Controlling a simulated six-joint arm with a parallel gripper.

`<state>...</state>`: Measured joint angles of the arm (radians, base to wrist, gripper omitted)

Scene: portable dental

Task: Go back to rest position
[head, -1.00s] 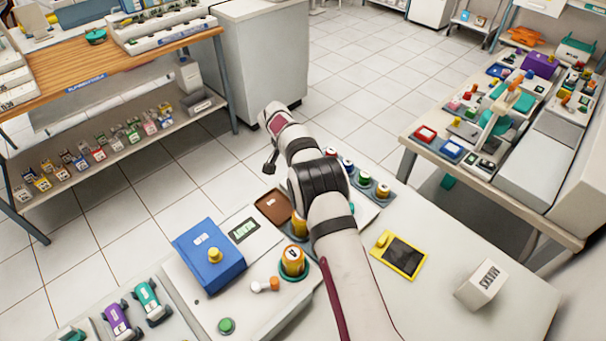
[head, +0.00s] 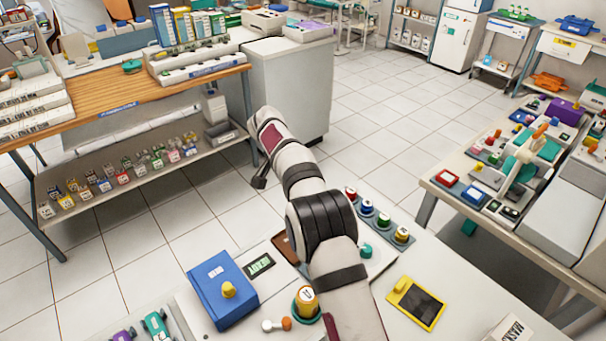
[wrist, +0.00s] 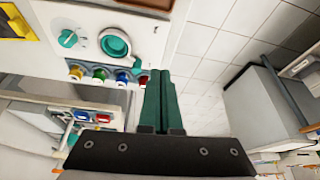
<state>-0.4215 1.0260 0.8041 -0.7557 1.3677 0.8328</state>
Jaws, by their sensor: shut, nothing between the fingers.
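My gripper (wrist: 158,95) shows in the wrist view as two dark green fingers pressed together, shut and empty. Beyond them are the white unit's edge on the left and the tiled floor on the right. In the head view my arm reaches forward over the white unit, and its far end is above the floor past the unit's edge. The fingers are hidden or too small to tell in the head view.
On the white unit are a blue box (head: 222,290), an amber jar (head: 306,300), a yellow-framed dark panel (head: 416,304) and several coloured-top bottles (head: 384,221). A wooden-topped bench (head: 110,99) stands left and a crowded table (head: 450,200) right. Tiled floor (head: 380,120) lies open between.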

